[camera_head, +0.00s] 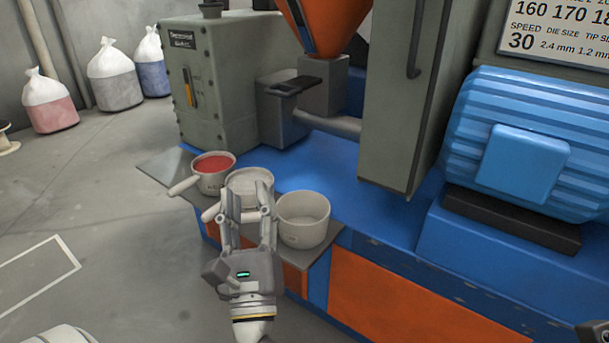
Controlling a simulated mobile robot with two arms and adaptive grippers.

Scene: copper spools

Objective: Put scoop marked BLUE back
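Three pale scoops stand side by side on a grey shelf (160,166) at the front of the blue machine. The left scoop (212,184) holds red material, and its handle points to the lower left. The middle scoop (249,178) has pale contents, with its handle also to the lower left.
A grey-green control box (215,85) stands behind the scoops. A grey-green column (400,100) and a blue motor (525,140) are to the right. Tied bags with red (50,105), grey (116,80) and blue (153,70) contents stand on the floor at back left.

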